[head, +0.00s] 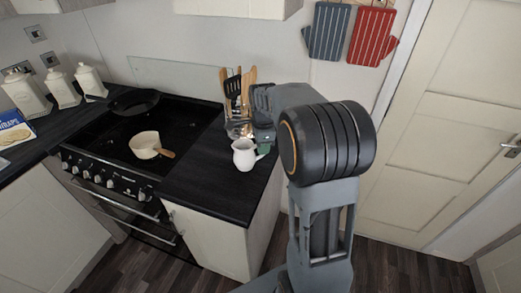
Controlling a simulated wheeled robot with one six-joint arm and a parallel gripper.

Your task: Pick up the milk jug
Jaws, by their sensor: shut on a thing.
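The white milk jug (244,155) is upright over the dark worktop, right of the stove. My gripper (259,150) comes in from the right behind my arm and is shut on the jug at its right side. The jug's handle and most of the fingers are hidden or too small to make out. I cannot tell whether the jug's base touches the worktop.
Wooden and black utensils (238,88) stand behind the jug. A cream pan (147,145) with a wooden handle and a black pan (133,102) sit on the black stove (112,127). The worktop (205,180) left of and before the jug is clear.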

